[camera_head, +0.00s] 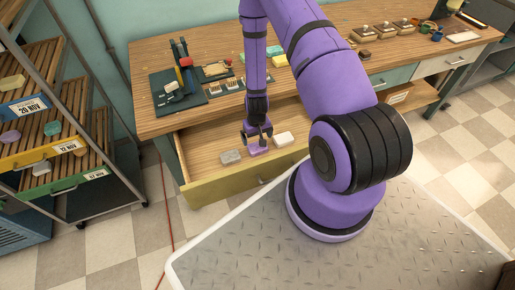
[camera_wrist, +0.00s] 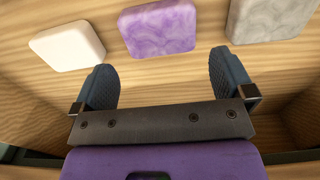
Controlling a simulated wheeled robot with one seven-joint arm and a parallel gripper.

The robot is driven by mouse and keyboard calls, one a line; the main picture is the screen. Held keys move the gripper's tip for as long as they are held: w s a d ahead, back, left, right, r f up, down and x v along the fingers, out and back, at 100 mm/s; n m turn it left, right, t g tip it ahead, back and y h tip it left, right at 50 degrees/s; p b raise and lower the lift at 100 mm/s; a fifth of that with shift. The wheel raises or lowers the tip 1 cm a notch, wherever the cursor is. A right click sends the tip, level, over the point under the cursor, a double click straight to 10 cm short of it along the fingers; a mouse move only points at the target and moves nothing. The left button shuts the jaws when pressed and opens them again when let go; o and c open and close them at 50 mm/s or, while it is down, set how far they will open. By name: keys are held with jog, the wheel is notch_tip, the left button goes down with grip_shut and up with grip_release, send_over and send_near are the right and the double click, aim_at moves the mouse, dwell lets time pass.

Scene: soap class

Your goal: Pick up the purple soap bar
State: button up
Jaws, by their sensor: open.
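The purple soap bar (camera_wrist: 158,29) lies flat on the wooden drawer floor, between a white bar (camera_wrist: 68,46) and a grey bar (camera_wrist: 268,17) in the wrist view. In the head view the purple bar (camera_head: 257,151) sits just below my gripper (camera_head: 257,136), partly hidden by it. My gripper also shows in the wrist view (camera_wrist: 165,80), with its two dark fingers apart and nothing between them. The fingers point toward the purple bar, which lies beyond their tips and roughly centred between them.
The open drawer (camera_head: 222,190) has walls close around the bars. The white bar (camera_head: 284,139) and grey bar (camera_head: 230,157) flank the purple one. Above is the wooden workbench (camera_head: 150,62) with a dark cutting stand (camera_head: 178,92). A shelf rack (camera_head: 105,140) stands at left.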

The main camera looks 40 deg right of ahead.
aim_at(257, 145)
jog(key=shift+f, duration=2.35)
jog(key=c, duration=0.8)
jog(key=shift+r, duration=0.1)
